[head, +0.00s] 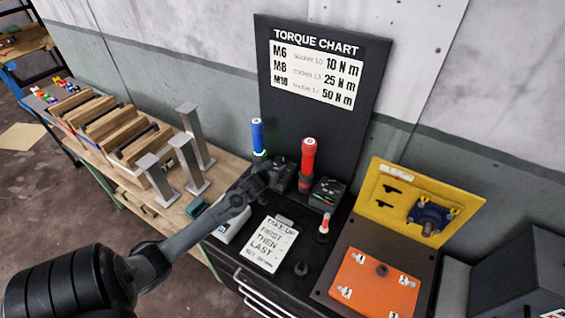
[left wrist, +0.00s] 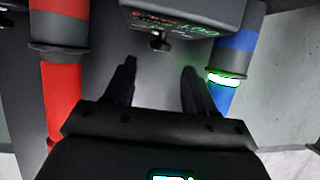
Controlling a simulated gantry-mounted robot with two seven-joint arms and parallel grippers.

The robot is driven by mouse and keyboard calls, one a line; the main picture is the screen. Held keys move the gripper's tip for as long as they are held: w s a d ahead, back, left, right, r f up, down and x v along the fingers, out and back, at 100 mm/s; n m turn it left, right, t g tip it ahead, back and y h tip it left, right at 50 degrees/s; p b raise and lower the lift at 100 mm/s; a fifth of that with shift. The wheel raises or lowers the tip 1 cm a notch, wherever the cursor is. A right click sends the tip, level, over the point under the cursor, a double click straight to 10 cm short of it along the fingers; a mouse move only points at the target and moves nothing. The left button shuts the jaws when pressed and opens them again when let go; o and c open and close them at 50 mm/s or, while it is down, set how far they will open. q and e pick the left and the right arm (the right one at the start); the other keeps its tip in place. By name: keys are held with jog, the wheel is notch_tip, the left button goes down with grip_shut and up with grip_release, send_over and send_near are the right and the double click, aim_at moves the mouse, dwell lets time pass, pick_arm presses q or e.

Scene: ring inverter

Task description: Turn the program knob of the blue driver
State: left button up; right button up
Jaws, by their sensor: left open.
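The blue driver (head: 257,137) stands upright at the back of the black bench, with a glowing green ring around it. It also shows at the right of the left wrist view (left wrist: 233,58). Beside it in that view is a dark controller box (left wrist: 195,12) with green and red lettering. A small black knob (left wrist: 160,42) sticks out from the box. My left gripper (left wrist: 158,65) is open and empty, its fingertips just short of the knob and spread to either side. In the head view my left gripper (head: 262,168) partly hides the box and its knob.
A red driver (head: 308,158) stands close by, with its own controller box (head: 327,192). The torque chart board (head: 318,70) rises behind. A white card (head: 270,247), a small red-topped post (head: 324,224) and an orange plate (head: 375,283) lie nearer. Metal posts (head: 187,160) stand left.

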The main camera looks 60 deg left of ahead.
aim_at(283, 160)
pick_arm(q)
jog(key=shift+b+x, duration=0.55)
jog(key=shift+x, duration=2.6)
jog(key=shift+r, duration=0.1)
jog(key=c, duration=0.9)
jog(key=shift+a+m+t+h, duration=0.2)
jog(key=shift+m+t+h, duration=0.3)
jog(key=shift+m, duration=0.1)
jog(key=shift+c, duration=0.2)
jog(key=shift+a+m+t+h, duration=0.1)
jog(key=shift+m+t+h, duration=0.3)
jog(key=shift+m+h, duration=0.65)
